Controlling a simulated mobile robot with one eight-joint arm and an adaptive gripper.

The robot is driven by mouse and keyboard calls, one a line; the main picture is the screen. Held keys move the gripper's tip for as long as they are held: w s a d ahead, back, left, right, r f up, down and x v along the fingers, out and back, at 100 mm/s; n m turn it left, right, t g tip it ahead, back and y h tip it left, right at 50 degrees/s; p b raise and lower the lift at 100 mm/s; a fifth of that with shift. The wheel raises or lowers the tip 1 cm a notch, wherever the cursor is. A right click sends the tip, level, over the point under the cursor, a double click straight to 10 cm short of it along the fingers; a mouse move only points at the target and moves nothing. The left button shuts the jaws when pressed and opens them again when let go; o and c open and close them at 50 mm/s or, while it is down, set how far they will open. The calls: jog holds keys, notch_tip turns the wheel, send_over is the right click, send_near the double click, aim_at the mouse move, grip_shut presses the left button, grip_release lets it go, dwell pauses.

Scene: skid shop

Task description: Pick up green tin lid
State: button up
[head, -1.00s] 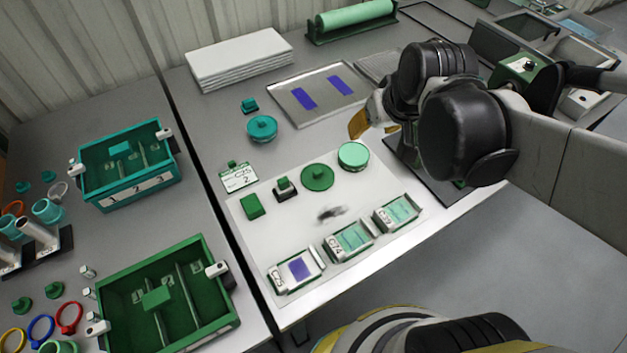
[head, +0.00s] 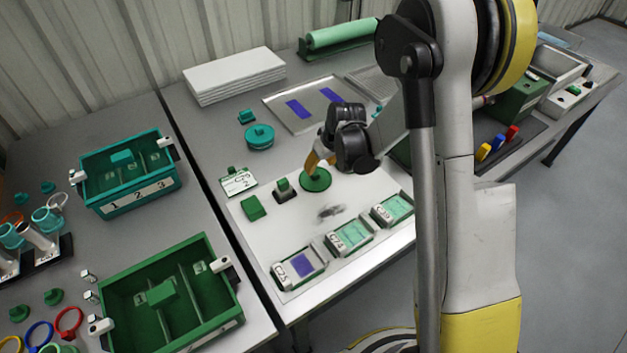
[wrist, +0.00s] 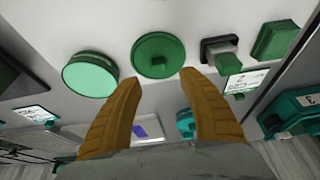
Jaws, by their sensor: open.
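The green tin lid (head: 316,181) is a dark green disc lying flat on the white mat (head: 290,219). In the wrist view the lid (wrist: 158,55) shows just beyond my fingertips, roughly centred between them, with a small knob on top. My gripper (head: 313,164) is at the lid's far edge in the head view. In the wrist view its two orange fingers (wrist: 158,78) are spread apart with nothing between them. I cannot tell whether a finger touches the lid. The round tin (wrist: 90,75) with a pale green top stands beside the lid; my gripper hides it in the head view.
A black-and-grey block with a green top (head: 284,190) and a green block (head: 253,208) stand close to the lid. Several labelled trays (head: 348,236) line the mat's front edge. A teal round lid (head: 259,137) and a metal tray (head: 281,98) lie behind.

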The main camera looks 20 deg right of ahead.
aim_at(316, 173)
jog(key=b+x, duration=0.3)
jog(key=x, duration=0.4)
jog(key=shift+f, duration=0.3)
jog(key=shift+r, duration=0.1)
jog(key=c, duration=1.1)
